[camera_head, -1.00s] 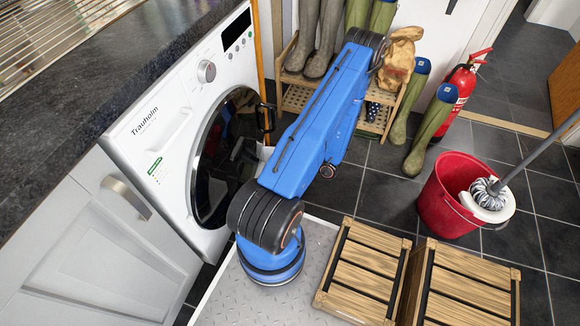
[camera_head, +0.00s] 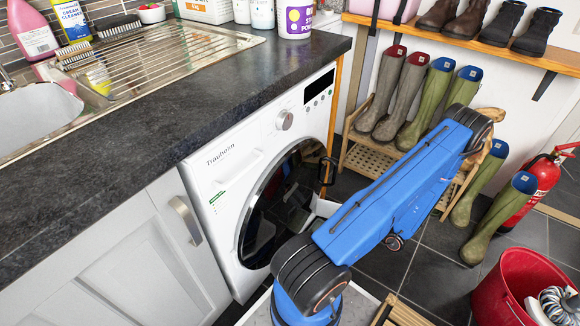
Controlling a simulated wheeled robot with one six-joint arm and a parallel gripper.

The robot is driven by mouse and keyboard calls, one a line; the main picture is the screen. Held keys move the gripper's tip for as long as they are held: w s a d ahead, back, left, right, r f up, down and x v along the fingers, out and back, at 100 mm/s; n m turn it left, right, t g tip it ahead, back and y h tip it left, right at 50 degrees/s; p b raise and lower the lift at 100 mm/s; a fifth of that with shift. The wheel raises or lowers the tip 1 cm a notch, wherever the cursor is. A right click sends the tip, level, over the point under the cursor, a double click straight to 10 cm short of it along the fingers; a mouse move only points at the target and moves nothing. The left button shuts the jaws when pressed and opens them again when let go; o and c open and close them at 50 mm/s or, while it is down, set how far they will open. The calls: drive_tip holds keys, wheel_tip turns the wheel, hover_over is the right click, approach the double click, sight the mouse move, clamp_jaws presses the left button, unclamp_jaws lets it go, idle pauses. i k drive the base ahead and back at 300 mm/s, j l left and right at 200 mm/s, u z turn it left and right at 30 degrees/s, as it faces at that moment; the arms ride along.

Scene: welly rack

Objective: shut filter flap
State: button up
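The white washing machine (camera_head: 222,168) stands under the worktop, its round dark glass door (camera_head: 272,215) facing right. A small pale panel (camera_head: 325,207) shows at the door's lower right, beside my blue arm; I cannot tell whether it is the filter flap. The rest of the machine's lower right front is hidden behind my arm. A black hooked part (camera_head: 328,171), which looks like part of my gripper, shows just right of the door. My arm hides the rest of the gripper, so its opening and any contact cannot be made out.
Wellies (camera_head: 432,100) stand on a wooden rack (camera_head: 368,160) behind my arm. Two more green boots stand on the floor beside a red extinguisher (camera_head: 533,188). A red bucket (camera_head: 505,290) is at lower right. A wooden crate (camera_head: 398,314) shows at the bottom edge.

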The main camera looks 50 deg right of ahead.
sight(324, 208)
drive_tip(key=k+l, duration=0.15)
drive_tip(key=k, duration=0.85)
